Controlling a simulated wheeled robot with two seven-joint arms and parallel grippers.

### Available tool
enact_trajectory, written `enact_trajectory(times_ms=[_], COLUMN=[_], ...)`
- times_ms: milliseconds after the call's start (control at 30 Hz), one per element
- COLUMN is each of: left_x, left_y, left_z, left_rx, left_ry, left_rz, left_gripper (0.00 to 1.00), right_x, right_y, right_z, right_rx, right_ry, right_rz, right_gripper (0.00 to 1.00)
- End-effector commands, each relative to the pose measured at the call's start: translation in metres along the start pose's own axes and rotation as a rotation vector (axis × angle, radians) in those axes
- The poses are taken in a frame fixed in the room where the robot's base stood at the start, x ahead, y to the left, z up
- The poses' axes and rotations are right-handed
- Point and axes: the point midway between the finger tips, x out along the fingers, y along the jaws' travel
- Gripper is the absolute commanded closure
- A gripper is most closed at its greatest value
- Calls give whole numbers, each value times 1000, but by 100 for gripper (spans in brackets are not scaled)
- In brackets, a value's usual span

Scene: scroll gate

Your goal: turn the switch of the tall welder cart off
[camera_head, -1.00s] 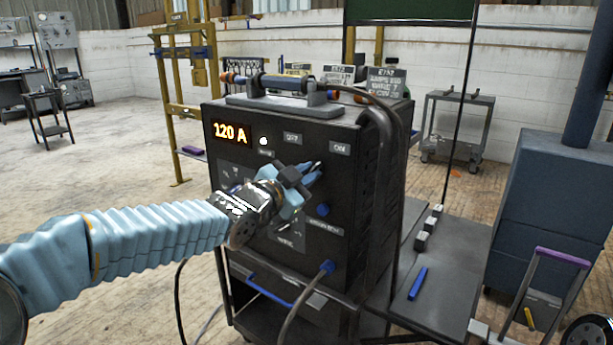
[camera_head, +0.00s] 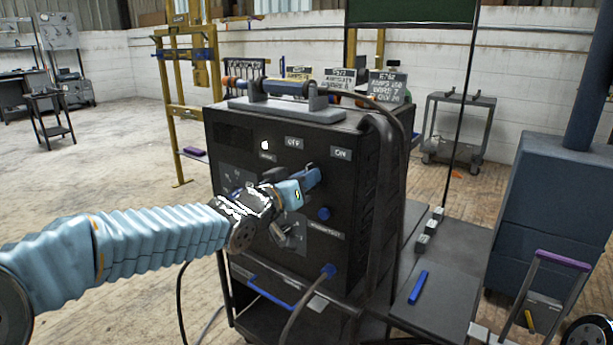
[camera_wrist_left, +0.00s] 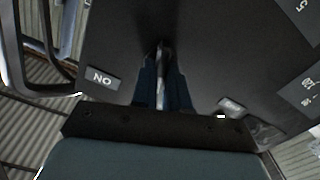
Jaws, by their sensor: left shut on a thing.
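The tall black welder cart (camera_head: 345,235) stands in the middle of the head view. Its display window (camera_head: 234,138) at the upper left of the front panel is dark. Below the OFF label (camera_head: 294,142) and the ON label (camera_head: 341,153), my left gripper (camera_head: 310,178) is shut on the switch at the panel. The fingers mostly hide the switch in the head view. In the left wrist view, a thin grey part of the switch (camera_wrist_left: 161,62) shows between the two blue fingers, with the ON label upside down to the left. My right gripper is not in view.
A torch-like tool (camera_head: 285,87) lies on top of the cart, with sign plates (camera_head: 340,79) behind it. A low dark table (camera_head: 455,260) stands to the right.

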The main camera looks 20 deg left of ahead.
Motion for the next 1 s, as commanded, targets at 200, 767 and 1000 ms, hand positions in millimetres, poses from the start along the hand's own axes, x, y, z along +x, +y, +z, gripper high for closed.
enact_trajectory(times_ms=[200, 767, 1000], left_x=[0, 0, 0], left_y=[-1, -2, -2], left_z=[0, 0, 1], left_rx=[-171, -377, -384], left_ry=[-2, -1, 0], left_rz=[-1, -1, -1], left_gripper=[100, 100, 100], right_x=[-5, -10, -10], right_y=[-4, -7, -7], right_z=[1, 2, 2], right_rx=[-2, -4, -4], right_ry=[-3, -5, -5], right_rz=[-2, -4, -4], right_gripper=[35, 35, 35])
